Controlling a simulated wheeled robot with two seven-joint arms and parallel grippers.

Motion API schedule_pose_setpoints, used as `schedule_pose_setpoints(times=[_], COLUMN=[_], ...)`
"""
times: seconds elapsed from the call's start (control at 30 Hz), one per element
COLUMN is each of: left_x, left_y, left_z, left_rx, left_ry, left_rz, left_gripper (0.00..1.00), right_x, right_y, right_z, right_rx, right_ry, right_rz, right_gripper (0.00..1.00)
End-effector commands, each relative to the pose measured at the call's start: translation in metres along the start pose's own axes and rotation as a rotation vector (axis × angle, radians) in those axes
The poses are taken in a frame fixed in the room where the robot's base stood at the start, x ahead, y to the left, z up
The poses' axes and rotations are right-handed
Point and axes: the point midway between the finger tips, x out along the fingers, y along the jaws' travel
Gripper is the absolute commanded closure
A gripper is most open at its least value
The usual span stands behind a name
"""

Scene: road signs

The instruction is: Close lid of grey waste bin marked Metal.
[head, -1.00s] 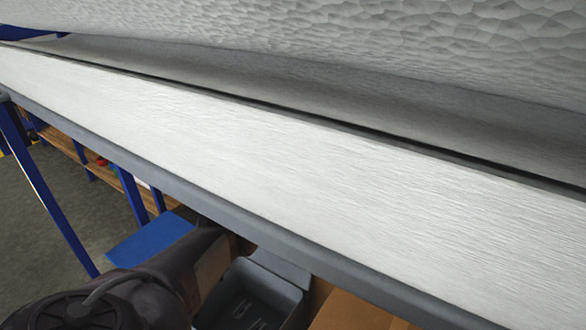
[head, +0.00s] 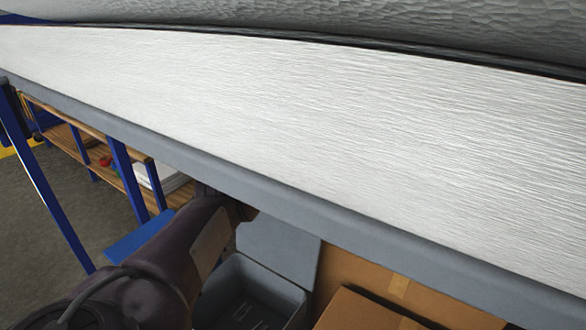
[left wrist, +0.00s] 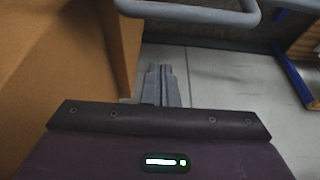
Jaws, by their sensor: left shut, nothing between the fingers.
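A grey open-topped bin (head: 250,295) stands low at the bottom of the head view, below the edge of a white surface. A grey flat panel (head: 278,248), which looks like its raised lid, stands up behind the opening. No Metal marking is readable. My left arm reaches in beside the bin's left; its gripper is hidden there by the white surface's edge. In the left wrist view my left gripper (left wrist: 163,84) is shut and empty, above a pale floor. A rounded grey bar (left wrist: 195,14) lies beyond the fingertips; I cannot tell whether it belongs to the bin.
A broad white surface with a grey edge (head: 300,222) crosses the head view above the bin. Cardboard boxes (head: 365,310) stand right of the bin; a brown cardboard side (left wrist: 55,60) is close left of the gripper. Blue-framed shelving (head: 125,165) stands at left.

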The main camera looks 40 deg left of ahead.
Motion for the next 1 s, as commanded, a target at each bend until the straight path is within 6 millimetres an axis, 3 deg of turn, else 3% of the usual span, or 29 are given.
schedule_pose_setpoints(times=[0.2,0.5,0.77,1.0], left_x=[0.011,0.016,0.007,0.004], left_y=[-0.001,-0.001,0.002,0.003], left_z=[0.002,0.003,0.001,0.005], left_rx=[0.000,-0.002,0.005,0.006], left_ry=[0.001,0.000,0.001,0.001], left_rz=[-0.001,-0.001,0.001,0.002], left_gripper=[1.00,1.00,1.00,1.00], right_x=[0.002,-0.008,-0.010,-0.013], right_y=[0.001,0.002,0.001,0.000], right_z=[-0.040,-0.076,-0.040,0.006], right_rx=[0.004,0.009,0.004,0.000], right_ry=[0.021,0.038,0.015,-0.007], right_rz=[0.001,0.003,0.001,0.000], right_gripper=[0.38,0.38,0.38,0.38])
